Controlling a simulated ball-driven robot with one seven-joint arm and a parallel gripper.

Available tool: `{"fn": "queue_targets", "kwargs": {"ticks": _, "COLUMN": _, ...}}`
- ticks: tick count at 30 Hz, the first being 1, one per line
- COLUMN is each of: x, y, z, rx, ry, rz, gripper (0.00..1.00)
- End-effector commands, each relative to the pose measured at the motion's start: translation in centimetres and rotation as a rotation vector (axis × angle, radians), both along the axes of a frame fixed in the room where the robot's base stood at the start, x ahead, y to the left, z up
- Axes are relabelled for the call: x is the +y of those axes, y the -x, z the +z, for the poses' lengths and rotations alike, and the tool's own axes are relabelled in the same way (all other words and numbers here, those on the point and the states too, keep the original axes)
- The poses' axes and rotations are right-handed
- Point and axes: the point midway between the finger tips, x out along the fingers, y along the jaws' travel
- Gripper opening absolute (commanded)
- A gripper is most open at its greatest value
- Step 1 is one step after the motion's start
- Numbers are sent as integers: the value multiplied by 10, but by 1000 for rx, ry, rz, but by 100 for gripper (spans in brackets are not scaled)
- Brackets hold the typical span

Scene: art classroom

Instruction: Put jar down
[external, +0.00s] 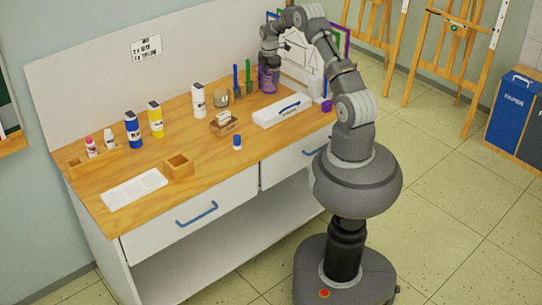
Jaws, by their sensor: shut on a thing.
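A purple jar (268,82) is at the back right of the wooden worktop (190,135), directly below the end of my arm. My gripper (269,66) points down and is shut on the upper part of this jar. The jar is upright. Its base is at or very near the worktop; I cannot tell if it touches. The fingers are small and partly hidden in the external view.
Blue and green brushes or tools (248,75) stand just left of the jar. A small glass or metal pot (221,97) and a white bottle (198,100) are further left.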

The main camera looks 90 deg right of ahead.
Motion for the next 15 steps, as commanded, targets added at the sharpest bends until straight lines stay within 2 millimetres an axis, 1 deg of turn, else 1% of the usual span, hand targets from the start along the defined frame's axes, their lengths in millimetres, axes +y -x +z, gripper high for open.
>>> {"fn": "queue_targets", "kwargs": {"ticks": 4, "x": 0, "y": 0, "z": -22, "rx": 1, "ry": -1, "rz": 0, "gripper": 40}}
{"fn": "queue_targets", "kwargs": {"ticks": 6, "x": 0, "y": 0, "z": -37, "rx": 1, "ry": -1, "rz": 1, "gripper": 40}}
{"fn": "queue_targets", "kwargs": {"ticks": 9, "x": 0, "y": 0, "z": -49, "rx": 0, "ry": 0, "rz": 1, "gripper": 40}}
{"fn": "queue_targets", "kwargs": {"ticks": 15, "x": 0, "y": 0, "z": -48, "rx": 0, "ry": 1, "rz": 0, "gripper": 40}}
